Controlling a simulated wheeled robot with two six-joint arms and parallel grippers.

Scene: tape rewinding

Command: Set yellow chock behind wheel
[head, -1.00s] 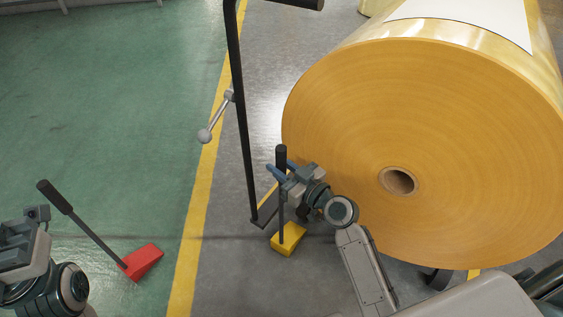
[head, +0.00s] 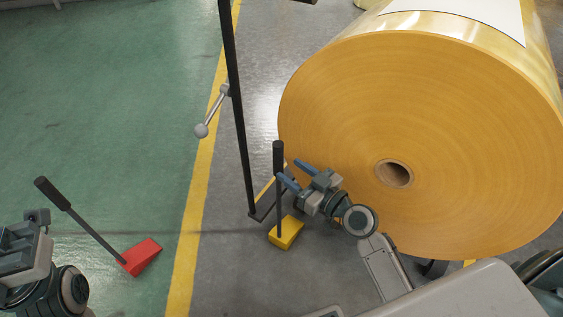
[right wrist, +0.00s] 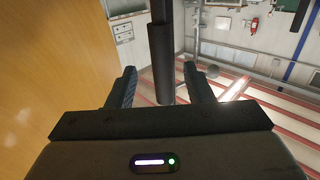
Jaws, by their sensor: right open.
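The yellow chock (head: 286,234) sits on the grey floor in the head view, left of the big tape roll's lower edge, with its black handle (head: 278,160) upright. My right gripper (head: 292,172) is open just right of the handle. In the right wrist view the handle (right wrist: 162,60) shows between the spread fingertips (right wrist: 162,78), with gaps on both sides and no grip. My left gripper (head: 22,245) is partly cut off at the left edge, and its jaws cannot be read. I cannot make out a wheel clearly.
The large yellow tape roll (head: 440,130) fills the right side. A black post (head: 238,120) with a lever (head: 212,112) stands just behind the chock. A red chock (head: 139,257) lies on the green floor, left of the yellow line (head: 186,250). Floor between the chocks is clear.

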